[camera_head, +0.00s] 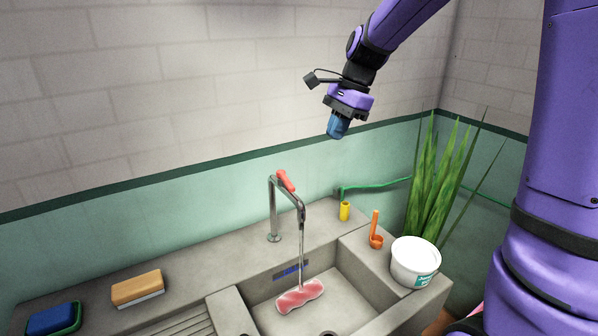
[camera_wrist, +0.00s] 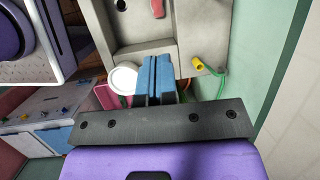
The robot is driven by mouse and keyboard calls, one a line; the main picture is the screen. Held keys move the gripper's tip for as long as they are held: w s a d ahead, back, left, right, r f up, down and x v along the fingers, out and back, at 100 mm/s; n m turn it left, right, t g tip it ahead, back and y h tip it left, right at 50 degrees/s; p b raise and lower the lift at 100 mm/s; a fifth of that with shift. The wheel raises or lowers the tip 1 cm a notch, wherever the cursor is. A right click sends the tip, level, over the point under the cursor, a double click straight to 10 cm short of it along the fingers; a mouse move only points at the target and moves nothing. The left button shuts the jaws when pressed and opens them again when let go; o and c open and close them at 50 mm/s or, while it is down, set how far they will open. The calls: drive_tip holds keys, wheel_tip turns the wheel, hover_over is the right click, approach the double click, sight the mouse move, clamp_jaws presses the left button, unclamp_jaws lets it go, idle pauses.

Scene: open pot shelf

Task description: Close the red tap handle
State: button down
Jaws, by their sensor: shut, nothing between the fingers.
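The red tap handle (camera_head: 285,181) sits on top of the metal tap (camera_head: 272,210) at the back of the concrete sink (camera_head: 340,285). A thin stream of water runs from the spout into the basin. My gripper (camera_head: 336,130) hangs in the air above and to the right of the tap, well apart from it. Its blue fingers are shut and empty, and they also show in the wrist view (camera_wrist: 155,78). The handle cannot be made out in the wrist view.
A red-and-white piece (camera_head: 300,296) lies in the basin. A yellow hose end (camera_head: 344,211), an orange scoop (camera_head: 376,232) and a white tub (camera_head: 415,262) stand to the right, before a plant (camera_head: 436,190). A sponge (camera_head: 138,288) and a blue item (camera_head: 54,319) lie left.

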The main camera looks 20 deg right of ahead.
sight(286, 181)
drive_tip(key=w+a+f+m, duration=0.1)
drive_tip(key=w+a+f, duration=0.1)
drive_tip(key=f, duration=0.4)
drive_tip(key=w+a+f+m, duration=0.1)
drive_tip(key=w+a+f, duration=0.1)
drive_tip(key=a+f, duration=0.3)
drive_tip(key=shift+f+y, duration=0.3)
drive_tip(key=shift+f, duration=0.25)
drive_tip(key=shift+a, duration=0.1)
